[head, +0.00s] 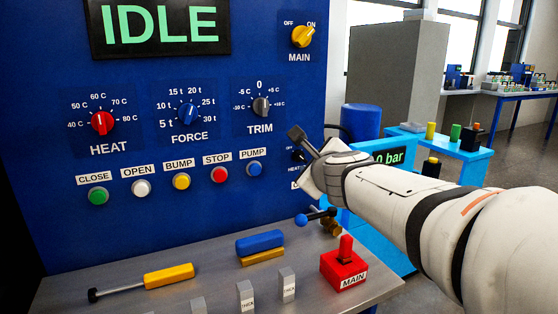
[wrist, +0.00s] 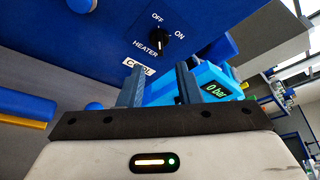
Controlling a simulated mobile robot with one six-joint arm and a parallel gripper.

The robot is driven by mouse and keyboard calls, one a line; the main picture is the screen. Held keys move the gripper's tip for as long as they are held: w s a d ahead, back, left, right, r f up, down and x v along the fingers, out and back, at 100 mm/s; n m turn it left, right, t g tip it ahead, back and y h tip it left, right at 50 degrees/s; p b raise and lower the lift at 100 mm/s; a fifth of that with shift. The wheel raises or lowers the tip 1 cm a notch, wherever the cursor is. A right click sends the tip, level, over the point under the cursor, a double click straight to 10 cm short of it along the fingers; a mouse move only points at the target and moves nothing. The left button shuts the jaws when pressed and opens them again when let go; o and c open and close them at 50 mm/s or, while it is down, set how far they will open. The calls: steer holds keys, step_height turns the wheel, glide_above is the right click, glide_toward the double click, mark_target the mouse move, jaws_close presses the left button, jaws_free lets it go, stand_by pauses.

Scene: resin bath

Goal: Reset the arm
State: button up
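My gripper (head: 297,134) is in front of the right edge of the blue control panel (head: 130,245), near the heater knob. In the wrist view its two grey fingers (wrist: 158,86) stand apart with nothing between them. Just beyond them is the black heater knob (wrist: 162,38), its white mark pointing up towards OFF. A label below the knob is partly hidden by the left finger. In the head view the arm partly covers the heater knob (head: 297,156) and the "0 bar" display (head: 389,159).
The panel reads IDLE (head: 158,24); the yellow MAIN knob (head: 303,36) is above. On the bench below are a yellow-handled tool (head: 168,276), a blue block (head: 260,242), grey THICK blocks and a red MAIN switch box (head: 343,270). A light-blue stand (head: 455,150) is at right.

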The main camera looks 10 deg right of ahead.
steer(key=s+a+r+n+g+y+p, duration=0.2)
steer(key=s+a+n+g+y+p, duration=0.3)
steer(key=s+n+p, duration=0.85)
steer(key=s+d+n+g+h+p, duration=0.5)
steer(key=s+n+g+p, duration=0.2)
steer(key=s+n+p, duration=0.4)
steer(key=shift+f+n, duration=0.25)
steer(key=shift+n, duration=0.6)
